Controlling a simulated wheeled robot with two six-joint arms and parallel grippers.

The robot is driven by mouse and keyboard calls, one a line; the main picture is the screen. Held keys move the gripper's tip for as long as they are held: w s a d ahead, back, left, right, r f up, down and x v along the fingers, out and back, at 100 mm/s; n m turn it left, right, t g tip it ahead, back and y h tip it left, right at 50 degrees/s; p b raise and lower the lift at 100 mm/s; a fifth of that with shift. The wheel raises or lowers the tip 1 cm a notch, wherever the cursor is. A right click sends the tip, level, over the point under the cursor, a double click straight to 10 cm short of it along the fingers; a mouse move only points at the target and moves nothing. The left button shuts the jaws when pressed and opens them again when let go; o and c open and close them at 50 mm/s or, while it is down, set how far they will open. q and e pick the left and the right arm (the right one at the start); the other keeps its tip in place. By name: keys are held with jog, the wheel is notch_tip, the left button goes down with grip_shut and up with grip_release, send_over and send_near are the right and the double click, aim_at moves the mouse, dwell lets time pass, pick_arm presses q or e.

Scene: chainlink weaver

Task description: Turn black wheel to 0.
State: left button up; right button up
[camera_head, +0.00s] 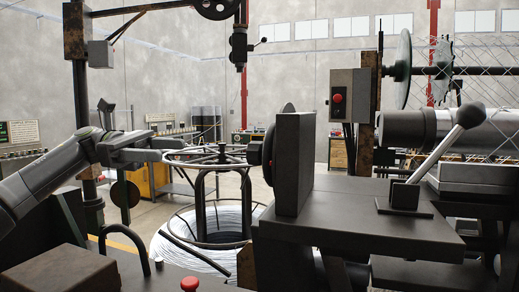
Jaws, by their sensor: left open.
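A dark wheel (268,154) shows nearly edge-on behind an upright dark plate (294,164), which hides part of it. No number or mark can be read on it. Another black wheel (217,6) is at the top, cut off by the picture edge. My left gripper (166,147) comes in from the left and points right. It is open, with nothing seen between its fingers. It is at the left side of a round dark frame (207,157), and I cannot tell whether it touches it. It is left of the dark wheel and apart from it. My right gripper is not in view.
A coil of pale wire (185,245) lies around the foot of the round frame. A dark machine table (360,215) with a black-knobbed lever (446,146) fills the right. A control box with a red button (338,98) stands behind it. Another red button (190,283) is at the front.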

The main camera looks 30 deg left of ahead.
pick_arm(q)
jog(key=p, duration=1.1)
send_near(267, 154)
jog(key=w+d, duration=0.3)
jog(key=w, duration=0.3)
jog(key=shift+w+d+f, duration=0.2)
jog(key=shift+w+f, duration=0.05)
jog(key=shift+f, duration=0.2)
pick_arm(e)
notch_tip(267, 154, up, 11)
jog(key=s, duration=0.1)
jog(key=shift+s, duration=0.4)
pick_arm(q)
jog(key=shift+c, duration=0.4)
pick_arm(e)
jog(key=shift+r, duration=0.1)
pick_arm(q)
jog(key=c, duration=0.9)
